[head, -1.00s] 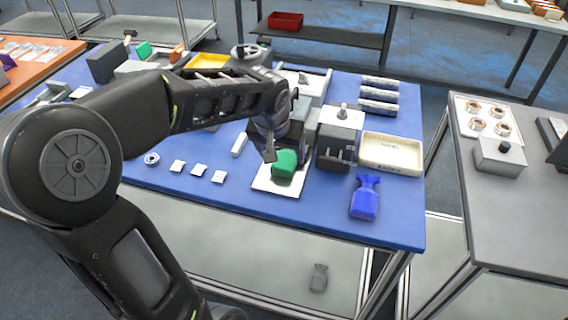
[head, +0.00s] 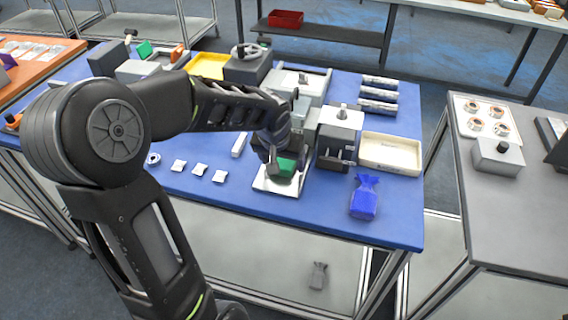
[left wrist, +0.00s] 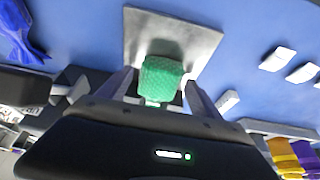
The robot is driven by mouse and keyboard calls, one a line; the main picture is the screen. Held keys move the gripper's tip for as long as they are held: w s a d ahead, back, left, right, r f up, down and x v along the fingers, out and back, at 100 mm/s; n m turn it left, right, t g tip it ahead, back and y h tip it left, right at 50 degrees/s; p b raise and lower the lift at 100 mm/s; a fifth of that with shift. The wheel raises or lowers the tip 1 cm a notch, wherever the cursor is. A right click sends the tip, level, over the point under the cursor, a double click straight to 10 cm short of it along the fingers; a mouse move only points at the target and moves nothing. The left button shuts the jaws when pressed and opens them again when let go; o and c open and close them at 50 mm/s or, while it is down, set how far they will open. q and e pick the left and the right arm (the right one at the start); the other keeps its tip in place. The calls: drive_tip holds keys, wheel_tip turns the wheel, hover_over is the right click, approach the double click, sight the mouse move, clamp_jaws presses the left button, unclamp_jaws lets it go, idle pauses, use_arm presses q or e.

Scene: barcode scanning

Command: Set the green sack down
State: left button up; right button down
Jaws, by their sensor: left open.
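The green sack (head: 287,166) rests on or just over the white square plate (head: 267,185) near the front middle of the blue table. My left gripper (head: 284,172) is right at the sack and partly covers it. In the left wrist view the green sack (left wrist: 162,79) lies between the two spread fingers, with part of the plate (left wrist: 205,38) bare beyond it. The fingers are open and stand a little off its sides. Whether the sack's underside touches the plate is hidden. My right gripper does not show.
A blue sack (head: 364,197) lies on the right front of the table, before a cream tray (head: 391,153). A grey-black device (head: 338,138) stands close to the right of my left gripper. Several small white squares (head: 199,169) lie to the left. A grey sack (head: 318,275) lies on the lower shelf.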

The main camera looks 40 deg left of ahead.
use_arm(q)
drive_tip(key=shift+c, duration=0.3)
clamp_jaws()
idle(0.6)
drive_tip(key=shift+r, duration=0.15)
wheel_tip(320, 180, up, 18)
idle(0.6)
idle(0.5)
